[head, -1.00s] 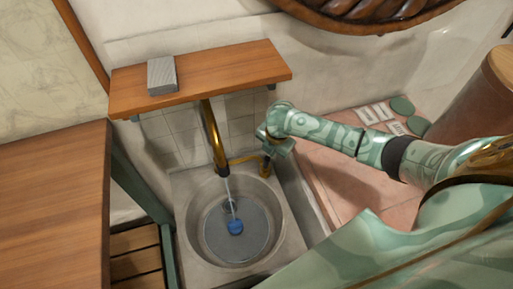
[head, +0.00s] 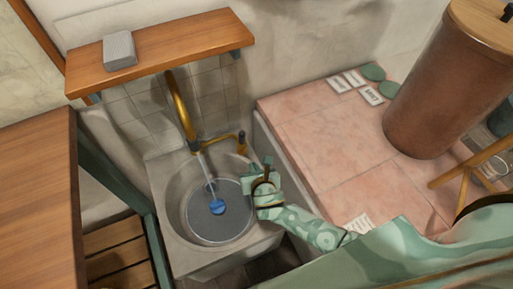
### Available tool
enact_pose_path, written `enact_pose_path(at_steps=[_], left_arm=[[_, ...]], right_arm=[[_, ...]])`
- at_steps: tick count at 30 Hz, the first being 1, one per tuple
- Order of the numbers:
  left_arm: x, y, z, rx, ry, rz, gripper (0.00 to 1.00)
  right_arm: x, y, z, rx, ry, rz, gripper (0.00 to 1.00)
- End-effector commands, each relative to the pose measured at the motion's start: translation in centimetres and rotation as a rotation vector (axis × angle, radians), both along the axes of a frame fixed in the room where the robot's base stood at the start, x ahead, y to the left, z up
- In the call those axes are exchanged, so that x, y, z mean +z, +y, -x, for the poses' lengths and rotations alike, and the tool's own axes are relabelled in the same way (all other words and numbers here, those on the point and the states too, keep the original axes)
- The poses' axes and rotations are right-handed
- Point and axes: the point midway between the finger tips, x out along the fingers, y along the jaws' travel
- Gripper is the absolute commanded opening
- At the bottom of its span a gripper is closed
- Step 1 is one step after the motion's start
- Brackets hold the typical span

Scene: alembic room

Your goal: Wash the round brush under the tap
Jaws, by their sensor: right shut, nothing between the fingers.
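The brass tap (head: 180,108) comes down over the round grey sink (head: 177,196), and a thin pale stream runs from it into the basin. A small blue rounded thing (head: 217,206) is in the basin at the lower end of the stream; I cannot tell if it is the round brush or water. No other brush shows. My right gripper (head: 247,180) is at the sink's right rim, shut and empty, apart from the blue thing. My left gripper is out of view.
The brass tap lever (head: 241,142) stands behind my right gripper. A wooden shelf (head: 190,43) with a grey block (head: 119,50) is above the sink. A wooden table (head: 38,205) is at left. A pink tiled surface (head: 335,145) and brown barrel (head: 435,95) are at right.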

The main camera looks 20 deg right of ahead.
Motion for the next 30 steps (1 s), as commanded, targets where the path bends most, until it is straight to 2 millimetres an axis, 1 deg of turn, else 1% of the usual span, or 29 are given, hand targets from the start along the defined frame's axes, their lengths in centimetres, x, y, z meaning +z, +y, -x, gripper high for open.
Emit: enact_pose_path(at_steps=[5, 8, 12, 17, 21, 24, 30], left_arm=[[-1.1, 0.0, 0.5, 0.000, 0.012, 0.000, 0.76], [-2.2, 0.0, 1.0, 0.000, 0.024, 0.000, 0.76], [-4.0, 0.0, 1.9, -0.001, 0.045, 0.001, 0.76], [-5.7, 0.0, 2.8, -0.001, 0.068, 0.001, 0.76], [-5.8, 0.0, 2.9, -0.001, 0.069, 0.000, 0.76], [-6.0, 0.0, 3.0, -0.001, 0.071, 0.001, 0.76], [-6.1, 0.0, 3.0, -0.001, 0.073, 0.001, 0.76]], right_arm=[[-1.3, -0.1, -1.4, 0.013, 0.005, 0.010, 0.00], [-2.6, -0.3, -2.9, 0.013, 0.006, 0.010, 0.00], [-4.4, -0.6, -5.5, 0.011, 0.008, 0.009, 0.00], [-6.2, -1.0, -8.2, 0.010, 0.008, 0.009, 0.00], [-5.1, -1.4, -10.5, 0.009, 0.003, 0.007, 0.00], [-4.8, -1.6, -11.4, 0.010, 0.003, 0.008, 0.00], [-4.4, -1.7, -12.2, 0.009, 0.003, 0.007, 0.00]])
